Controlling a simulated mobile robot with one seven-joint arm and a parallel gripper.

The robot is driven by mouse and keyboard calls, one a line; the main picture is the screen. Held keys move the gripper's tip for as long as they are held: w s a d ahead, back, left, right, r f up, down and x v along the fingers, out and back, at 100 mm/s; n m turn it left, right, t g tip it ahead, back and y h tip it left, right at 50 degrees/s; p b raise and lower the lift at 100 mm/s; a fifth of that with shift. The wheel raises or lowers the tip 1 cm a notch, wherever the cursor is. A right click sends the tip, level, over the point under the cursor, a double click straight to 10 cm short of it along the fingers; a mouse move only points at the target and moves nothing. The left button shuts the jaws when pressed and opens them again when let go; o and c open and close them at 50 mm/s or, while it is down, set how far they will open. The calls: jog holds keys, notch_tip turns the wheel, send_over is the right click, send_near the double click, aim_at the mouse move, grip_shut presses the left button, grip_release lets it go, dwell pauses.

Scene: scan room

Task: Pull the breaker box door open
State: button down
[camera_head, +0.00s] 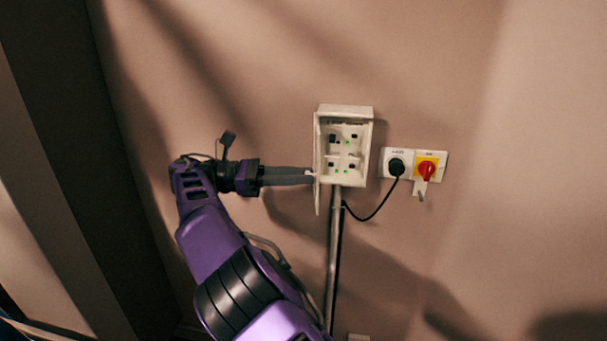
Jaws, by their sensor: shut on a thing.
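The breaker box (344,108) is a small white box mounted on the wall. Its interior shows, with several dark switches and green marks. The door (317,195) stands swung out on the left side, seen nearly edge-on. My gripper (311,175) reaches in from the left, with its long grey fingers level. Its fingertips are at the door, about mid-height, and are shut on it. The exact grip point on the door is too small to make out.
A grey conduit (333,260) runs down the wall below the box. To the right are a socket with a black plug (396,167) and a red and yellow rotary switch (427,170). A black cable (372,215) loops between conduit and plug. The wall around is bare.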

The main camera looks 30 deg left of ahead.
jog(key=c, duration=0.7)
grip_release()
jog(key=shift+c, duration=0.2)
jog(key=shift+w+d, duration=0.15)
jog(key=shift+d, duration=0.05)
